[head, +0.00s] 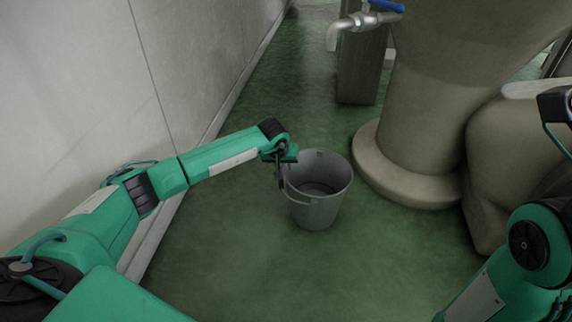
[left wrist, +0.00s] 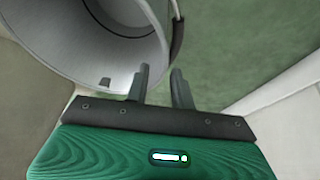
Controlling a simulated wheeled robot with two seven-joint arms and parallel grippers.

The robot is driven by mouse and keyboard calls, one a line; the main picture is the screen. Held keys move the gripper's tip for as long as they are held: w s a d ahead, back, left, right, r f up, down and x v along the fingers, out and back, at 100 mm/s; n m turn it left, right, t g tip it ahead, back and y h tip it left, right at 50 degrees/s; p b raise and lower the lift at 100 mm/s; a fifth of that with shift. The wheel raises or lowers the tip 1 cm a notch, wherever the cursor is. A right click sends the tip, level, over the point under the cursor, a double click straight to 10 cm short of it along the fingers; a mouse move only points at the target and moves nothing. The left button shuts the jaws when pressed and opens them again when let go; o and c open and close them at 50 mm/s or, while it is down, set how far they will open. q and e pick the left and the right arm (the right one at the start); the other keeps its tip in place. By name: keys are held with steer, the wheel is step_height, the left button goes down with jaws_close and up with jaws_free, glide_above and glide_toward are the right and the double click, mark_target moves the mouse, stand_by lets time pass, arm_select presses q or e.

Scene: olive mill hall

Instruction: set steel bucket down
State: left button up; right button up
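The grey steel bucket (head: 322,213) is upright in the middle of the head view and appears to stand on the green floor. In the left wrist view the bucket (left wrist: 75,45) fills the upper left, its inside showing. Its handle with a dark grip (left wrist: 178,38) lies along the rim. My left gripper (head: 281,176) is at the bucket's left rim. In the left wrist view its fingers (left wrist: 160,82) are apart beside the rim and the end of the grip, with a gap between them. Whether they touch the bucket is unclear. My right gripper is not visible; only part of that arm shows.
A beige column with a wide round foot (head: 400,180) stands right of the bucket. A metal tap with a blue lever (head: 362,20) sits above a post (head: 360,70) behind. A pale wall (head: 190,60) runs along the left. The floor (head: 260,270) in front is clear.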

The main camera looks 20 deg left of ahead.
arm_select(q)
steer(key=p+v, duration=0.2)
steer(key=v, duration=0.4)
steer(key=shift+r+p, duration=0.2)
steer(key=shift+p, duration=0.1)
steer(key=shift+s+d, duration=0.1)
steer(key=shift+s, duration=0.1)
